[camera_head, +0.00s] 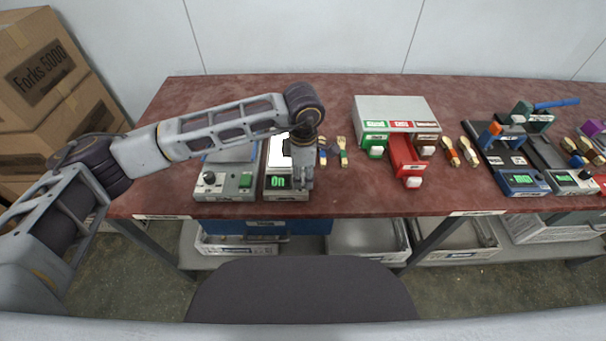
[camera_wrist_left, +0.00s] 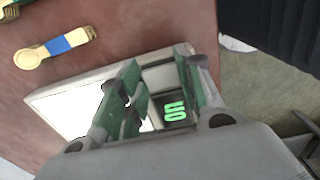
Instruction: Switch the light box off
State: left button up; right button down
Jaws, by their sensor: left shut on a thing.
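The light box (camera_head: 267,192) stands near the table's front edge, left of middle in the head view. Its panel (camera_head: 277,150) glows white and its small display (camera_head: 277,183) reads "On" in green. My left gripper (camera_head: 303,184) points down at the box's front right part. In the left wrist view, the green fingers of the gripper (camera_wrist_left: 160,98) straddle the front of the light box (camera_wrist_left: 62,88), near the lit display (camera_wrist_left: 175,112). The gripper is shut on a part of the box, which the fingers hide. My right gripper is not in view.
A similar grey device (camera_head: 224,193) with a black knob and green button stands close on the left. Cardboard boxes (camera_head: 45,75) stand at far left.

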pick_arm(q)
jog(key=shift+w+g, duration=0.25)
jog(key=shift+g, duration=0.55)
jog(key=o, duration=1)
jog(key=shift+r, duration=0.1)
jog(key=shift+w+r, duration=0.3)
jog(key=shift+r, duration=1.65)
jog(key=shift+w+r, duration=0.25)
jog(key=shift+r, duration=1.7)
jog(key=shift+w+r, duration=0.3)
jog(key=shift+r, duration=1.65)
jog(key=shift+s, duration=0.1)
